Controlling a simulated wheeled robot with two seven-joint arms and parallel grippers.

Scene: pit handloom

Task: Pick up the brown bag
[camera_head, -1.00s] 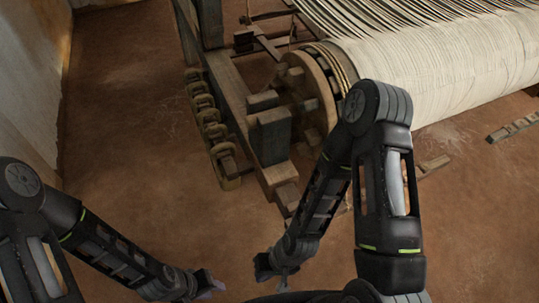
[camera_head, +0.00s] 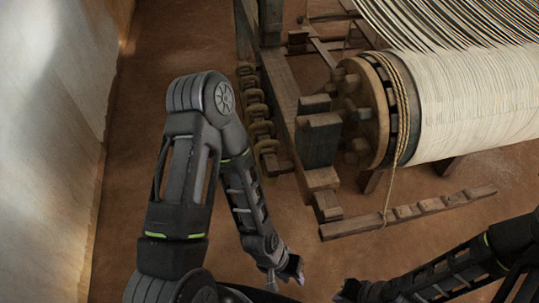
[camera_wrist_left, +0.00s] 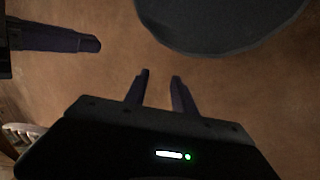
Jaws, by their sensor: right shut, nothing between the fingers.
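No brown bag shows in any view. My right gripper (camera_head: 345,291) is at the bottom of the head view, just right of the left one, and is shut and empty. A dark finger at the upper left of the left wrist view (camera_wrist_left: 65,38) appears to be part of it.
A wooden loom (camera_head: 318,140) with a large cloth-wrapped roller (camera_head: 475,110) fills the upper right. A notched wooden bar (camera_head: 410,211) lies in front of it. A pale wall (camera_head: 50,130) runs along the left. Brown floor (camera_head: 170,60) is bare between wall and loom.

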